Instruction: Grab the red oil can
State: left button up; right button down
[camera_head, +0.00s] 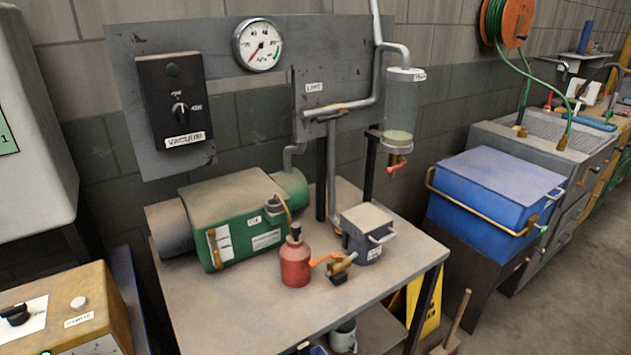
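The red oil can (295,264) stands upright on the grey metal table (225,318), near the middle of its top. It has a dark cap and a thin brownish spout or tube rising from the top toward the green pump. An orange-handled brass valve (340,265) sits just to its right, close to the can's side. Neither of my grippers shows in the head view.
A green pump (235,222) is behind and left of the can. A small grey box (367,232) stands behind right. A glass cylinder (400,105) hangs above. The table's front left is clear. A blue chest (490,195) is at right.

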aim_at(294, 258)
jog(key=k+l+u, duration=0.15)
jog(key=l, duration=0.25)
jog(key=k+l+u, duration=0.3)
jog(key=k+l, duration=0.15)
jog(key=l, duration=0.2)
